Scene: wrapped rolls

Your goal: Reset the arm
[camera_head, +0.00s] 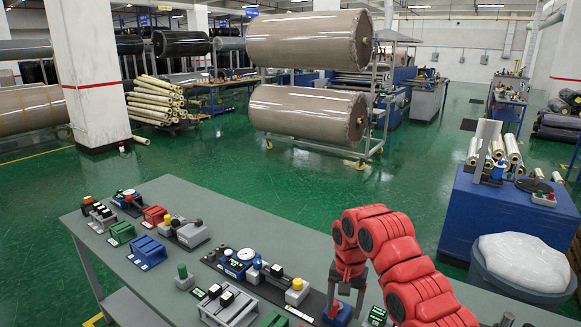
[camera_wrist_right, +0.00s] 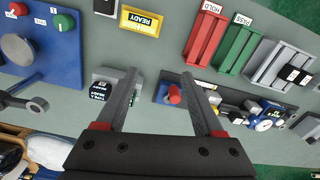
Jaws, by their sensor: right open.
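My right arm comes in from the right in the head view as a chain of red padded links. Its gripper (camera_head: 345,292) hangs over the right part of the grey worktable (camera_head: 255,225). In the right wrist view my right gripper (camera_wrist_right: 160,85) shows two dark fingers spread apart, with nothing held between them. My left gripper is in neither view.
Trays marked HOLD (camera_wrist_right: 206,35) and PASS (camera_wrist_right: 238,48), a yellow READY block (camera_wrist_right: 141,21) and a blue button panel (camera_wrist_right: 40,45) lie around the gripper. Gauges (camera_head: 246,254) and small fixtures crowd the table. A blue bin (camera_head: 520,275) stands to the right. Wrapped rolls (camera_head: 305,115) hang behind.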

